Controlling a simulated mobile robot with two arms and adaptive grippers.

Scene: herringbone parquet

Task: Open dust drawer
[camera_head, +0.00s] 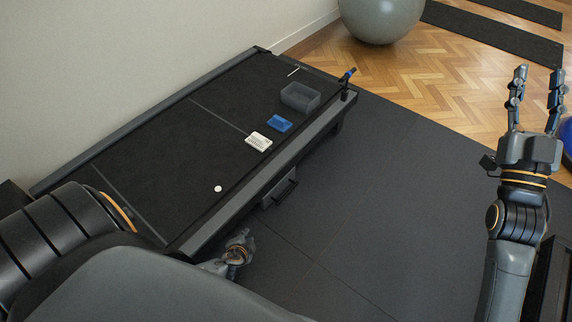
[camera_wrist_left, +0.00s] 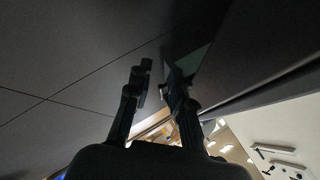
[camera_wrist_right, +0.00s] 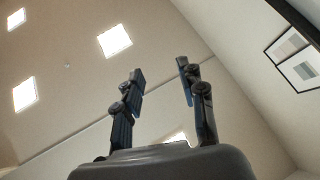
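The dust drawer (camera_head: 271,193) sits under the front edge of the black table (camera_head: 160,126). Its dark handle (camera_head: 287,192) faces the open floor, and the drawer looks closed or nearly so. My left gripper (camera_head: 240,246) is low beside the table's near end, to the left of and nearer than the drawer, apart from the handle. In the left wrist view, its fingers (camera_wrist_left: 156,75) are partly open with nothing clearly between them. My right gripper (camera_head: 538,87) points up at the far right, away from the table. The right wrist view shows its fingers (camera_wrist_right: 161,75) open and empty.
On the table are a grey bin (camera_head: 300,97), a blue card-like item (camera_head: 279,123), a white one (camera_head: 258,141) and a small white disc (camera_head: 218,188). A blue-and-black tool (camera_head: 347,75) stands at the far corner. Dark mats (camera_head: 350,215) in front are clear.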

